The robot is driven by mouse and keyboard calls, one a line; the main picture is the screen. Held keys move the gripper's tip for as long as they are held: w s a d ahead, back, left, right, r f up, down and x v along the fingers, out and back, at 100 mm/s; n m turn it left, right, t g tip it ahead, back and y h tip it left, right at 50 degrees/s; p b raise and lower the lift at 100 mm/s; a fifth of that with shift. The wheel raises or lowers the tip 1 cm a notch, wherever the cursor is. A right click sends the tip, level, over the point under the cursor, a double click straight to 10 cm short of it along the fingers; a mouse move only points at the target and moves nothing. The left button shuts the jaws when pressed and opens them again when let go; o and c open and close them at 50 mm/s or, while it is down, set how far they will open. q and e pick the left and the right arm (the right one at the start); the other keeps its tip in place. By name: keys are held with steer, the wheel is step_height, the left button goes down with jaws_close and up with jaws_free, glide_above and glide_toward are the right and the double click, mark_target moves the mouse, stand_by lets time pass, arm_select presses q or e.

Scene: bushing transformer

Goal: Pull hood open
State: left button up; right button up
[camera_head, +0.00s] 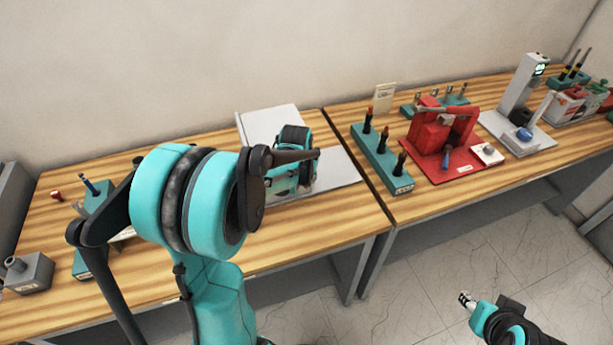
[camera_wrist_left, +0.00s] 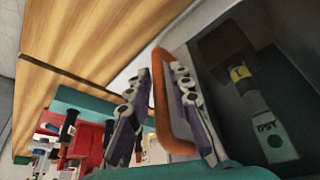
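In the left wrist view, an orange loop handle (camera_wrist_left: 160,105) stands at the edge of a grey box-like hood (camera_wrist_left: 222,112). In the head view, the hood's pale panel (camera_head: 270,121) stands on the left bench, behind my left wrist. My left fingertips and the handle are hidden there. My right gripper (camera_head: 466,300) is low at the right, over the floor and away from the benches. Its finger gap is too small to judge.
A grey cylinder with a yellow band (camera_wrist_left: 245,85) and a brown block (camera_wrist_left: 228,50) sit inside the hood. A teal tool rack (camera_head: 382,160) and a red fixture (camera_head: 443,135) stand on the right bench. A grey block (camera_head: 30,272) is at the left bench's front.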

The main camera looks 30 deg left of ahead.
arm_select(q)
jaws_close()
steer(key=w+d, duration=1.2)
steer(key=w, duration=0.2)
steer(key=shift+b, duration=0.45)
steer(key=shift+w, duration=0.1)
jaws_free()
steer(key=shift+r, duration=0.1)
steer(key=v, duration=1.2)
